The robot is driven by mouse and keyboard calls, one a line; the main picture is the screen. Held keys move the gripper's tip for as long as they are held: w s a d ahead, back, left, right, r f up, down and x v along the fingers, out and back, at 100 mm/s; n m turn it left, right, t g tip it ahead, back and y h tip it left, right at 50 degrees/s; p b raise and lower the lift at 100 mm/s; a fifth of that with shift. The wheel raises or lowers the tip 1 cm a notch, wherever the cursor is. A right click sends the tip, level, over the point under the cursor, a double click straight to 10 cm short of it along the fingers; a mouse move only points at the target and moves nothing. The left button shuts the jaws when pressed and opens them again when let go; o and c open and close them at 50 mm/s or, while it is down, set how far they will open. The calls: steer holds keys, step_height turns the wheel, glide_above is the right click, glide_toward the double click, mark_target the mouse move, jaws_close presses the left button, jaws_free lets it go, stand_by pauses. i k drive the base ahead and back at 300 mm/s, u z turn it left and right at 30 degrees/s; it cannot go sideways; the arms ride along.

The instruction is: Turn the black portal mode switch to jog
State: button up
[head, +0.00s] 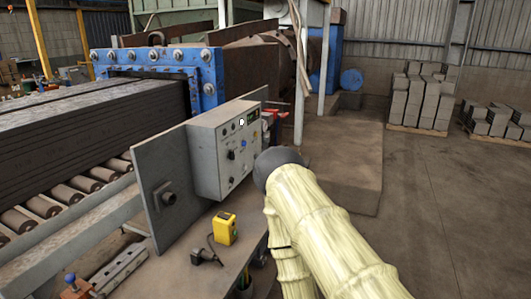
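A grey control box (222,150) stands on a bench, its control face turned to the right. A black knob (231,155) sits on the left part of that face and looks like the portal mode switch. Its labels and pointer direction are too small to read. My arm, in a pale ribbed sleeve, rises from the bottom with a dark rounded joint just right of the box, apart from the black knob in the picture. My gripper cannot be made out.
A blue knob (243,143) and a small display (253,115) share the panel. A yellow box (225,228) lies on the bench (185,270). A roller conveyor (70,192) runs at left. Brick stacks (420,98) stand at back right; the floor (440,220) at right is clear.

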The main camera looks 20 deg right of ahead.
mark_target(231, 154)
steer(key=z, duration=0.2)
steer(key=i, duration=0.2)
steer(key=z, duration=0.25)
steer(key=k, duration=0.5)
steer(key=z, duration=0.35)
steer(key=i, duration=1.55)
steer(key=u, duration=0.5)
